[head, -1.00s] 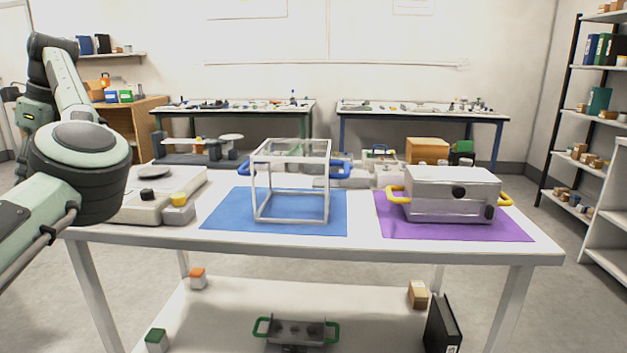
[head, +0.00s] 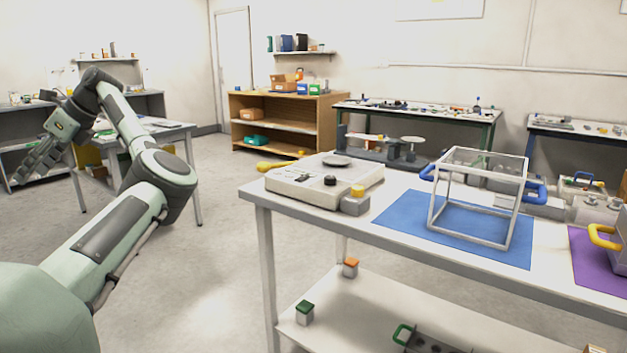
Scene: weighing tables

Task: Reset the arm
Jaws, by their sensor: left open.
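My left arm comes in from the lower left, bends at the elbow and reaches up and away. My left gripper (head: 24,176) hangs at the far left of the head view, open and empty. It is in front of the grey tables at the back left and well clear of the white table. My right gripper is out of view.
The white table (head: 262,197) on the right holds a scale (head: 318,184), a clear box frame (head: 470,238) on a blue mat (head: 397,216), and a purple mat (head: 590,262). A wooden shelf (head: 325,120) stands behind. Open floor (head: 225,235) lies between my arm and the white table.

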